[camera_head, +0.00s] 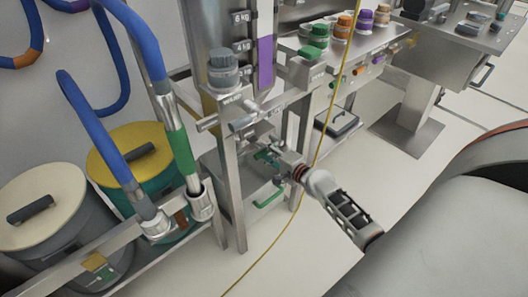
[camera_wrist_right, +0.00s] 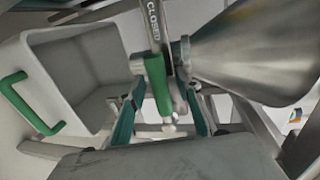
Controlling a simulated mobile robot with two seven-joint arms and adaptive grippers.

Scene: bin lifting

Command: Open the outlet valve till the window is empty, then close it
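The outlet valve's green handle (camera_wrist_right: 158,85) hangs below a metal lever marked CLOSED (camera_wrist_right: 153,20) in the wrist view. My right gripper (camera_wrist_right: 160,95) has its teal fingers on either side of this handle, with narrow gaps visible, so it looks open around it. In the head view my right gripper (camera_head: 268,157) reaches in under the hopper column, and the valve is small and partly hidden there. The window (camera_head: 265,62) beside the kg scale shows purple up to slightly above the 4 kg mark. A metal cone (camera_wrist_right: 255,50) is beside the handle. My left gripper is out of view.
A grey bin (camera_head: 235,195) with a green handle stands below the valve; it also shows in the wrist view (camera_wrist_right: 85,50). Two lidded drums (camera_head: 45,205) and blue hoses (camera_head: 95,125) are at left. A yellow cable (camera_head: 328,125) hangs in front.

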